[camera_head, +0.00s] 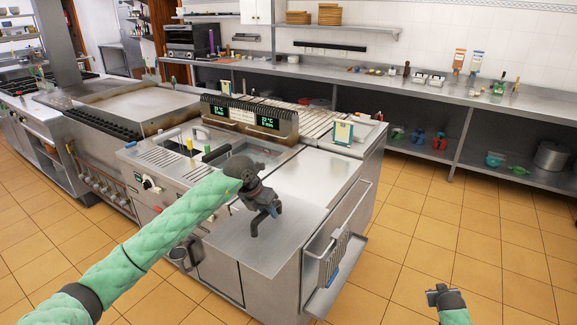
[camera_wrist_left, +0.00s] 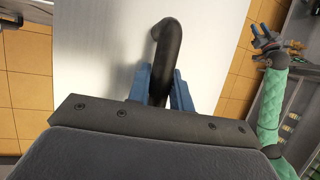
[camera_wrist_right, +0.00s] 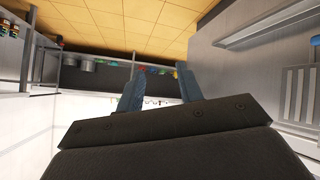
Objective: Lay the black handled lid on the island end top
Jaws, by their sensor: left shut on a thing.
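The lid (camera_head: 239,244) is a flat steel plate with a black bent handle (camera_head: 257,222). It is over the front of the island end top (camera_head: 311,178), whose bare steel shows behind it. I cannot tell whether the plate touches the top. My left gripper (camera_head: 268,207) is shut on the handle. In the left wrist view the handle (camera_wrist_left: 168,50) passes between the blue fingers (camera_wrist_left: 160,88), with the pale plate (camera_wrist_left: 100,60) beneath. The fingers hide part of the handle. My right gripper (camera_head: 440,290) is open and empty, over the floor to the right.
A control panel with two lit displays (camera_head: 240,117) stands behind the top. A small framed card (camera_head: 342,133) stands at its back right. A rack with a slotted utensil (camera_head: 335,255) hangs on the island's right side. Tiled floor (camera_head: 400,240) is clear to the right.

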